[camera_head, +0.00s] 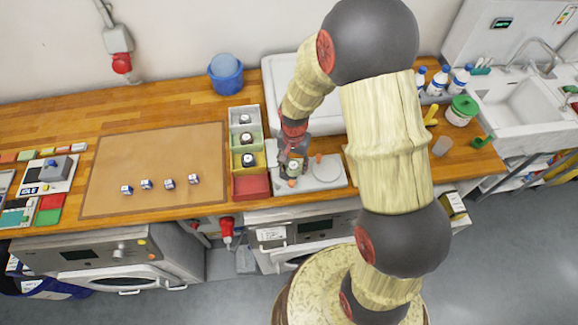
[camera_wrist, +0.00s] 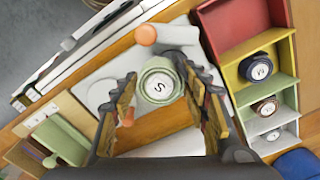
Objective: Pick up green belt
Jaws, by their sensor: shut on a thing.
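The green belt is a small rolled coil with a white disc marked "S" on top. It shows in the wrist view (camera_wrist: 160,82) between my two fingers, and small in the head view (camera_head: 292,170). My gripper (camera_wrist: 160,92) is shut on it. In the head view my gripper (camera_head: 293,160) is over the grey-white plate (camera_head: 323,173), just right of the coloured bins. I cannot tell whether the belt still touches the plate.
A column of bins stands left of the gripper: grey (camera_head: 243,116), green (camera_head: 245,138), yellow (camera_head: 249,159) and an empty red one (camera_head: 252,187). Several small cubes lie on the brown mat (camera_head: 150,155). Orange knobs (camera_wrist: 145,35) stand near my fingers.

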